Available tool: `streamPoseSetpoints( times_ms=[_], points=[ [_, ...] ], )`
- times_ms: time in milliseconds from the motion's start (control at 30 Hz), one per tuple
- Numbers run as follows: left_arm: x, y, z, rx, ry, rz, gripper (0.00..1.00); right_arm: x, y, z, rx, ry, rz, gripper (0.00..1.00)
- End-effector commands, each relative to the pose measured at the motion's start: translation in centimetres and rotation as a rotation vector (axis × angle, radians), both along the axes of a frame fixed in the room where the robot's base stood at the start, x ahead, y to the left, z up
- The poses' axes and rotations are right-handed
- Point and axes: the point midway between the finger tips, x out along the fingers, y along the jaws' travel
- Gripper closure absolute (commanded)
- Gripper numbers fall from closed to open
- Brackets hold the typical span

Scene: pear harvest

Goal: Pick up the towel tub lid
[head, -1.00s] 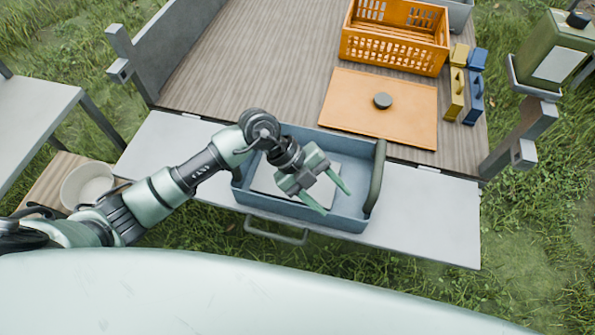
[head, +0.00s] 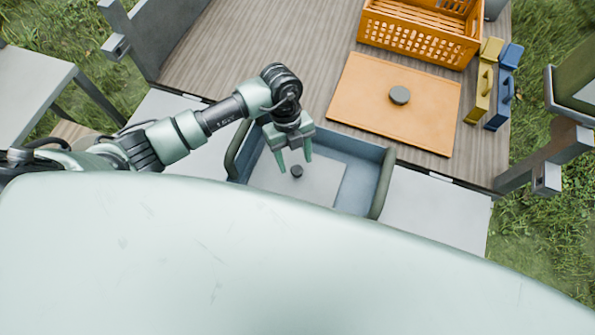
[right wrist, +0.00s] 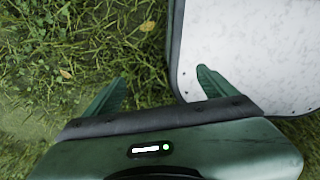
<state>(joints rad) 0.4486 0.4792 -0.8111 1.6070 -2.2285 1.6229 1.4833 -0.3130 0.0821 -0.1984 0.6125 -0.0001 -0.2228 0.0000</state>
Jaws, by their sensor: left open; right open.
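A pale flat lid (head: 318,185) with a small dark knob (head: 296,172) lies inside a blue-grey tub (head: 365,166); I take it for the towel tub lid. My left gripper (head: 295,164) is open over it, fingers pointing down with the knob seen between the fingertips. I cannot tell whether the fingers touch the lid. The tub's near side is hidden by my own body. My right gripper (right wrist: 160,82) shows only in the right wrist view, open and empty over grass.
An orange board (head: 390,120) with a grey knob lies on the wooden deck behind the tub. A white panel (right wrist: 250,55) is beside my right gripper.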

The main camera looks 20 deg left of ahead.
Motion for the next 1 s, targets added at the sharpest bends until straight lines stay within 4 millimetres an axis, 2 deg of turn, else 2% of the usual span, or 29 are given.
streamPoseSetpoints(
  times_ms=[200,400,500,567,700,733,1000],
  points=[
    [-0.5,-0.5,-3.0,-0.001,0.003,0.000,0.45,0.6,0.1,0.5,0.002,-0.009,0.001,0.14],
    [-0.5,-0.6,-3.6,-0.001,-0.001,-0.001,0.45,2.3,0.4,0.6,0.006,-0.033,0.001,0.14],
    [-0.5,-0.6,-3.6,-0.001,0.001,-0.001,0.45,2.3,0.6,0.6,0.008,-0.034,0.002,0.14],
    [-0.5,-0.6,-3.5,-0.001,0.001,-0.001,0.59,2.3,0.6,0.6,0.008,-0.034,0.001,0.14],
    [-0.5,-0.6,-3.5,-0.001,0.001,-0.001,0.98,2.0,0.6,0.6,0.009,-0.031,0.002,0.14],
    [-0.5,-0.6,-3.5,-0.001,0.001,-0.001,1.00,2.0,0.6,0.6,0.008,-0.029,0.002,0.14],
    [-0.5,-0.6,-3.5,-0.002,0.000,-0.001,1.00,1.4,0.5,0.5,0.008,-0.021,0.002,0.14]
  ],
)
